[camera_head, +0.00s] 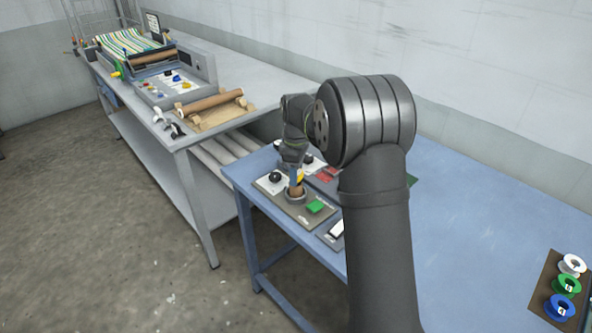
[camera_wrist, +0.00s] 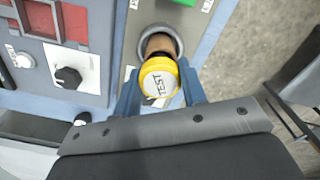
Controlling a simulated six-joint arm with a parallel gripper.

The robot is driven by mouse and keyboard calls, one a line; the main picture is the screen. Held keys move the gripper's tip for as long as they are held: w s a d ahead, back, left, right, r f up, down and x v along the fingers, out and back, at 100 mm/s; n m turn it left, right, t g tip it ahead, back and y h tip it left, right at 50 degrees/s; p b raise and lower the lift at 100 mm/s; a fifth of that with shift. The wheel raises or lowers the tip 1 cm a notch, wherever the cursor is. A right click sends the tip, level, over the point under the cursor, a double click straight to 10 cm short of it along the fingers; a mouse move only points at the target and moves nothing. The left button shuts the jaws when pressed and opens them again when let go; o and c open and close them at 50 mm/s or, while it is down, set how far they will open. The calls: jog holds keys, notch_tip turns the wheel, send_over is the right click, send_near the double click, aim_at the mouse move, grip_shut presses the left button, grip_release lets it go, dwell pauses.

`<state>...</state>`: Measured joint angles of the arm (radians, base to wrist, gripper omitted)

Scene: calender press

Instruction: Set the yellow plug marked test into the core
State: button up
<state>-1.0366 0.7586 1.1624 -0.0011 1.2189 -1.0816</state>
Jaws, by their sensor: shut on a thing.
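The yellow plug (camera_wrist: 159,80) has a pale face lettered TEST. My gripper (camera_wrist: 160,72) is shut on it, with one blue finger on each side. The brown core (camera_wrist: 158,44) shows just beyond the plug, standing in a round grey holder (camera_wrist: 174,33). The plug lines up roughly with the core's end and hides it, so I cannot tell whether it is in the core or just above it. In the head view the plug (camera_head: 299,175) shows as a small yellow patch under my gripper (camera_head: 297,168), over the core (camera_head: 296,190).
A brown board (camera_head: 545,285) with white, green and blue flanged pieces lies at the right of the blue table (camera_head: 470,220). A grey bench (camera_head: 230,85) with the press stands at the left.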

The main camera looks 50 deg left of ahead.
jog(key=shift+f, duration=1.1)
dwell(1.1)
jog(key=shift+d+r, duration=0.1)
jog(key=o, duration=1.6)
jog(key=shift+r, duration=0.15)
jog(key=shift+r, duration=3.5)
jog(key=shift+f, duration=3.5)
